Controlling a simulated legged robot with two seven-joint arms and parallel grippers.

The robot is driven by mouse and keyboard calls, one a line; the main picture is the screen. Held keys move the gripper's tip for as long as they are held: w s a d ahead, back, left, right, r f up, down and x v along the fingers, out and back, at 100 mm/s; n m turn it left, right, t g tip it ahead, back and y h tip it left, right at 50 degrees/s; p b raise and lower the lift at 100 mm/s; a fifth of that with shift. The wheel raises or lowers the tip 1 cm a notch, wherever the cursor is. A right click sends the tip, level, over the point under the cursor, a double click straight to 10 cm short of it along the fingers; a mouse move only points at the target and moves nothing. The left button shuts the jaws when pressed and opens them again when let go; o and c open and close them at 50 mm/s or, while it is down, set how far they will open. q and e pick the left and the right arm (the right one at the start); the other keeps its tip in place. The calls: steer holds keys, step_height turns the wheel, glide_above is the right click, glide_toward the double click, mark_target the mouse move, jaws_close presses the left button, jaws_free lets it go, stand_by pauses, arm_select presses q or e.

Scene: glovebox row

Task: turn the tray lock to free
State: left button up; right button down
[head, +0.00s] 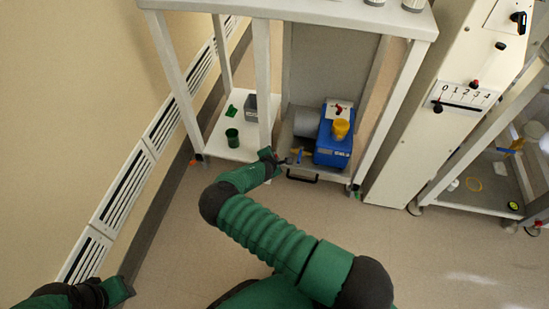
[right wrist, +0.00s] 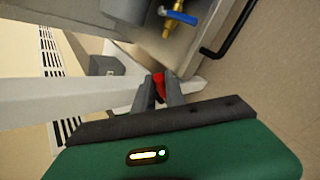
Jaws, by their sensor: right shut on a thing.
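My right gripper (head: 275,157) is at the front left corner of the pull-out tray (head: 309,174) under the white bench. In the right wrist view, the two grey fingers of this gripper (right wrist: 160,88) are shut on a small red piece (right wrist: 158,77), which looks like the tray lock. Most of that piece is hidden between the fingers, so its angle cannot be told. In the head view the arm and gripper cover the lock. The tray's black handle (head: 302,180) is just right of the gripper. My left gripper (head: 121,290) is low at the left, away from the tray; its jaws are unclear.
A blue pump (head: 333,150) with a yellow cap (head: 341,129) sits on the tray. A brass valve with a blue lever (right wrist: 180,17) is close to the right gripper. A white bench leg (head: 263,90) stands beside it. A green cup (head: 232,137) is on the left shelf. The front floor is clear.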

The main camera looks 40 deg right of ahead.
steer(key=shift+w+a+f, duration=0.1)
steer(key=shift+w+a, duration=0.05)
steer(key=shift+a, duration=0.2)
steer(key=c, duration=1.4)
jaws_free()
steer(key=shift+d, duration=0.1)
steer(key=shift+r, duration=0.2)
